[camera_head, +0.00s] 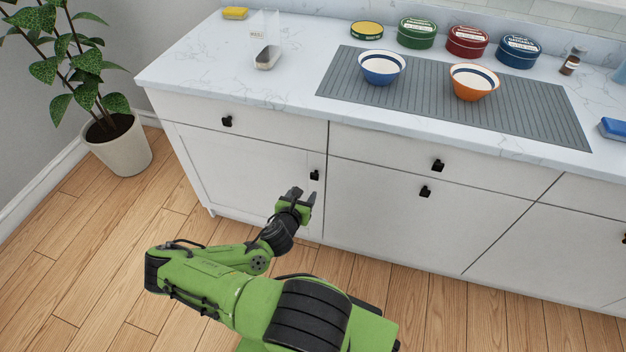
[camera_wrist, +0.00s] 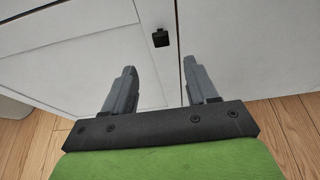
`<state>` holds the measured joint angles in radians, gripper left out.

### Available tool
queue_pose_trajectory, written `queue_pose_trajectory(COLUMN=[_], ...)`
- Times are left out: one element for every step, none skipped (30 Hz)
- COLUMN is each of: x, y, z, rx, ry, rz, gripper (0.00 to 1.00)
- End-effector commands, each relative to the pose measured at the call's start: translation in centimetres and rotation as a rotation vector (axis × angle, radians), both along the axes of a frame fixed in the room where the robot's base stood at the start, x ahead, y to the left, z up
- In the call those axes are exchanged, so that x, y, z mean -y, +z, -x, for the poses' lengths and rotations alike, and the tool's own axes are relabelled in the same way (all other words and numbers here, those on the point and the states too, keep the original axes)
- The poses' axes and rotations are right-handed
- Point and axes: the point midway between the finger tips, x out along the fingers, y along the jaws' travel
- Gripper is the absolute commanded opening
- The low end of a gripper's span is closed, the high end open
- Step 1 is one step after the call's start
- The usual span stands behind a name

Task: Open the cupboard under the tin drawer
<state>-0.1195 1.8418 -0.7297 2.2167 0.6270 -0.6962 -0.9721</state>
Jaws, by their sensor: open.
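The left cupboard door (camera_head: 245,165) is shut, with a small black knob (camera_head: 314,175) near its upper right corner. The left drawer (camera_head: 270,128) above it is shut. The middle cupboard door (camera_head: 400,225) is also shut, with a knob (camera_head: 425,191) at its top, under a shut wide drawer (camera_head: 380,155). No tin shows on or in any drawer. My gripper (camera_head: 304,193) is open and empty, just in front of and below the left door's knob. In the wrist view, that knob (camera_wrist: 160,39) lies ahead of the gap between my fingers (camera_wrist: 160,78), apart from them.
Several round tins, including a green one (camera_head: 417,33) and a red one (camera_head: 467,42), stand along the back of the counter (camera_head: 215,65). Two bowls sit on a grey ribbed mat (camera_head: 540,115). A potted plant (camera_head: 122,148) stands left of the cabinet. The wooden floor in front is clear.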

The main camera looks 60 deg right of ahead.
Motion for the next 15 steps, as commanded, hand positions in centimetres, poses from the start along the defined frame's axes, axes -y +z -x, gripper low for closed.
queue_pose_trajectory(x=[1.3, 2.0, 2.9, 3.6, 4.3, 5.3, 6.0, 6.6, 7.5, 8.1, 8.7, 9.4, 9.8, 10.2, 10.6], y=[-0.8, -1.1, -1.5, -1.8, -2.1, -2.5, -2.8, -3.0, -3.4, -3.7, -3.9, -4.2, -4.4, -4.5, -4.7], z=[-0.1, -0.2, -0.4, -0.5, -0.6, -0.8, -0.8, -0.9, -1.1, -1.2, -1.3, -1.4, -1.5, -1.5, -1.6], rx=[0.007, 0.007, 0.007, 0.007, 0.006, 0.007, 0.006, 0.006, 0.006, 0.006, 0.007, 0.006, 0.005, 0.005, 0.004], ry=[-0.005, -0.005, -0.005, -0.005, -0.005, -0.005, -0.006, -0.006, -0.006, -0.005, -0.005, -0.004, -0.004, -0.005, -0.005], rz=[0.0, -0.001, 0.0, -0.001, 0.0, 0.0, 0.0, 0.001, 0.0, 0.001, 0.0, 0.0, 0.0, -0.001, -0.001], gripper=[0.57, 0.57, 0.57, 0.57, 0.57, 0.57, 0.57, 0.57, 0.57, 0.57, 0.57, 0.57, 0.57, 0.57, 0.57])
